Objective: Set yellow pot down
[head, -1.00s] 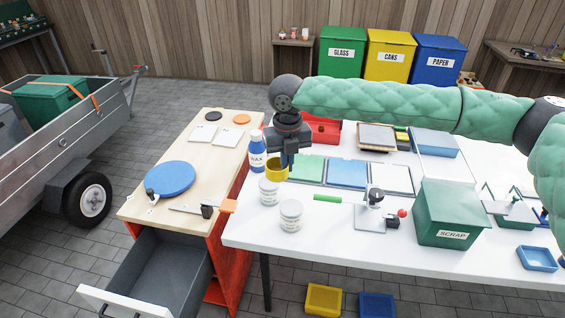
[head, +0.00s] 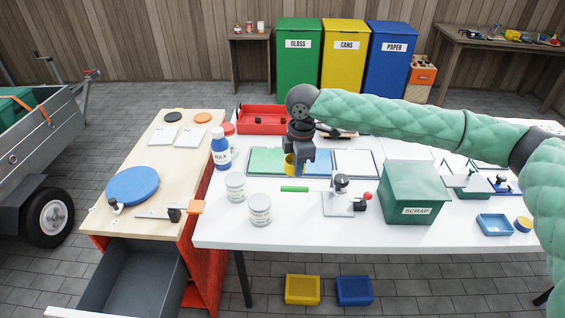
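The yellow pot (head: 289,164) is a small cup in the head view, partly hidden behind my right gripper (head: 297,168). My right gripper points down and its fingers are closed on the pot's side. The pot appears over the border between the green mat (head: 262,160) and the blue mat (head: 318,156). I cannot tell whether its base touches the mats. A white mat (head: 355,163) lies to their right. My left gripper is out of view.
Two white jars (head: 235,187) (head: 260,210) and a blue bottle (head: 220,150) stand to the left. A green stick (head: 294,189), a small stand (head: 340,203) and the green scrap box (head: 412,195) are nearer the front. A red tray (head: 258,127) is behind.

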